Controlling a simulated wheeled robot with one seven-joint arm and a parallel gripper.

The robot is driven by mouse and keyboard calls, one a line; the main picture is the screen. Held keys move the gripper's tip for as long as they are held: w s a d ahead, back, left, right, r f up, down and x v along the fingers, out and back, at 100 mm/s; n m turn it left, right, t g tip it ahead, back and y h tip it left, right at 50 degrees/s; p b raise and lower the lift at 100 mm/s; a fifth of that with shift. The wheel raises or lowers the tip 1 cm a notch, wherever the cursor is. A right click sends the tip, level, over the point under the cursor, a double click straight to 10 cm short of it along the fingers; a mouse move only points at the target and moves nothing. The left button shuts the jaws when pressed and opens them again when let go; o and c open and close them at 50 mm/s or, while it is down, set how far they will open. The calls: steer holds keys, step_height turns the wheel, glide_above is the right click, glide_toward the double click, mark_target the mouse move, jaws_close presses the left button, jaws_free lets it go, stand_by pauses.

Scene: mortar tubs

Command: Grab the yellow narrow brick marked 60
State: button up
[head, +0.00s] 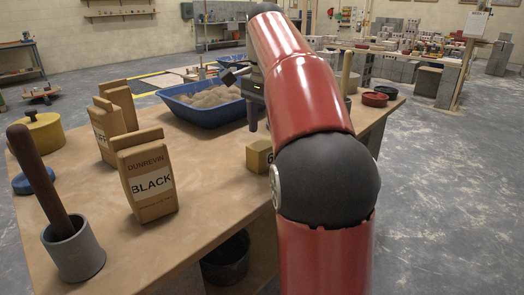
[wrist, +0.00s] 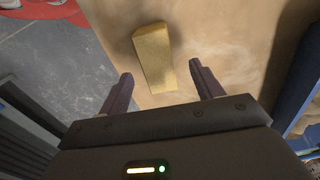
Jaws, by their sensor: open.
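The yellow narrow brick (head: 259,156) lies on the wooden table in the head view, left of my red arm. In the wrist view the brick (wrist: 154,57) lies ahead of my gripper (wrist: 163,82), roughly in line with the gap between the fingers. The two fingers are apart with nothing between them. In the head view my gripper (head: 253,115) hangs above the table near the brick, partly hidden by my arm.
A blue tub (head: 205,113) of mortar stands behind the brick. A box marked BLACK (head: 148,185), more boxes and a grey mortar (head: 76,252) with a pestle stand to the left. Red bowls (head: 375,99) sit at right. Table (head: 205,190) is bare between box and brick.

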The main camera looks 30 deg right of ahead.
step_height(320, 180, down, 6)
steer(key=shift+s+f+b, duration=0.15)
steer(key=shift+b, duration=0.7)
steer(key=shift+c, duration=0.4)
steer(key=c, duration=1.3)
